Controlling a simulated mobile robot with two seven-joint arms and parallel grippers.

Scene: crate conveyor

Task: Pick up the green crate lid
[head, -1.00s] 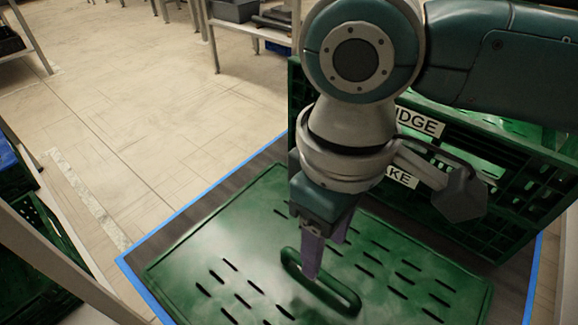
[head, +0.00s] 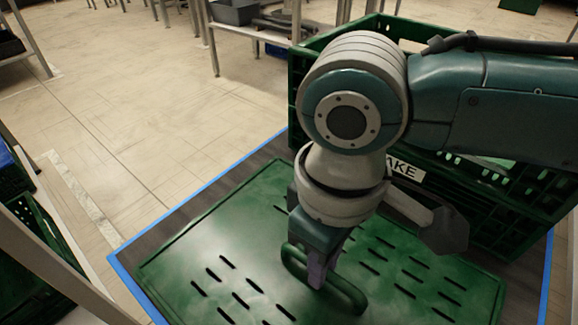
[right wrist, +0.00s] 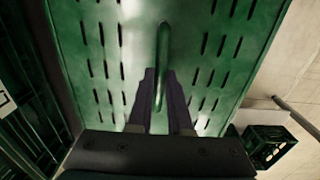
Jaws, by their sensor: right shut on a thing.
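The green crate lid (head: 200,255) is a flat slotted panel with a raised loop handle (head: 345,292) in its middle. It lies at the bottom centre of the head view, over the dark area edged with blue tape. My right gripper (head: 318,272) comes down from above and is shut on the handle. In the right wrist view, the two purple fingers (right wrist: 160,100) stand on either side of the handle (right wrist: 162,55), with the slotted lid (right wrist: 125,50) behind. My left gripper is not in view.
Green crates (head: 475,195) with a label ending in "AKE" stand right behind the lid. More green crates (head: 45,235) are at the left edge behind a grey rail (head: 50,262). Open tiled floor (head: 130,110) lies at the upper left. A grey bin (head: 235,12) sits on a far bench.

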